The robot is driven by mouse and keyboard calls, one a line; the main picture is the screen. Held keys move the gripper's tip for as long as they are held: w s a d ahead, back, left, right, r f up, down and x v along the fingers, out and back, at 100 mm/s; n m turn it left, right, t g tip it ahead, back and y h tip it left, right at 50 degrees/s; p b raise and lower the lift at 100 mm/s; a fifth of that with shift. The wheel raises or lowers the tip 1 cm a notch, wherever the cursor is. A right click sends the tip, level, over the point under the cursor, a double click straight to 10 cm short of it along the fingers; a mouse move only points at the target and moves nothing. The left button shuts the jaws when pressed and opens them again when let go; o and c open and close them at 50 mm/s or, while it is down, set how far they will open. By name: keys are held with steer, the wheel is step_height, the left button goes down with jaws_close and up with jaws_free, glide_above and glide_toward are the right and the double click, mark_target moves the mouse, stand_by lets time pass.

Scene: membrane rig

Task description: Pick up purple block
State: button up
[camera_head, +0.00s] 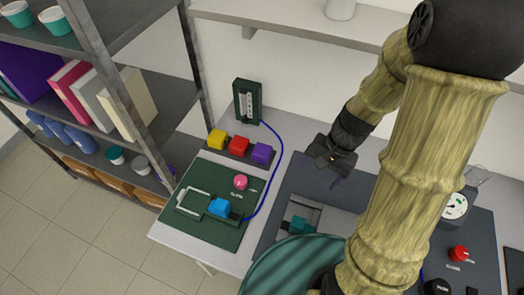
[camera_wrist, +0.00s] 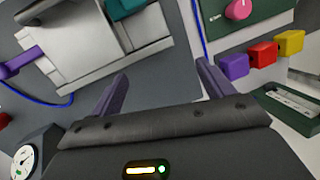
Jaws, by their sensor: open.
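The purple block (camera_head: 262,153) sits at the right end of a row on a dark strip at the back of the table, next to a red block (camera_head: 239,145) and a yellow block (camera_head: 216,139). In the wrist view the purple block (camera_wrist: 235,66) shows right of my gripper's fingers. My gripper (camera_head: 338,182) is to the right of the purple block, over the dark panel and apart from it. In the wrist view my gripper (camera_wrist: 160,85) has its two purple fingers spread, with nothing between them.
A blue cable (camera_head: 281,160) curves close by the purple block. A dark upright box (camera_head: 247,100) stands behind. A shelf unit (camera_head: 110,75) is at left.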

mark_target(263, 150)
steer(key=w+f+m+t+y+p, duration=0.1)
steer(key=w+f+m+t+y, duration=0.1)
steer(key=w+f+m+y, duration=0.1)
steer(key=w+f+m+t+y+p, duration=0.1)
steer(key=w+f+m+y+p, duration=0.1)
steer(key=w+m, duration=0.3)
steer(key=w+a+f+m+t+y+p, duration=0.1)
steer(key=w+f+m+t+y, duration=0.1)
steer(key=m, duration=0.6)
steer(key=shift+w+a+f+t+y, duration=0.15)
steer(key=shift+w+f+y, duration=0.3)
steer(key=shift+w+y, duration=0.3)
steer(key=shift+w+d+f+t+y, duration=0.15)
steer(key=shift+w+f+y, duration=0.3)
steer(key=shift+w+y, duration=0.25)
steer(key=shift+s+a, duration=0.15)
steer(key=b+x, duration=0.3)
steer(key=x, duration=0.9)
steer(key=shift+a+f, duration=0.1)
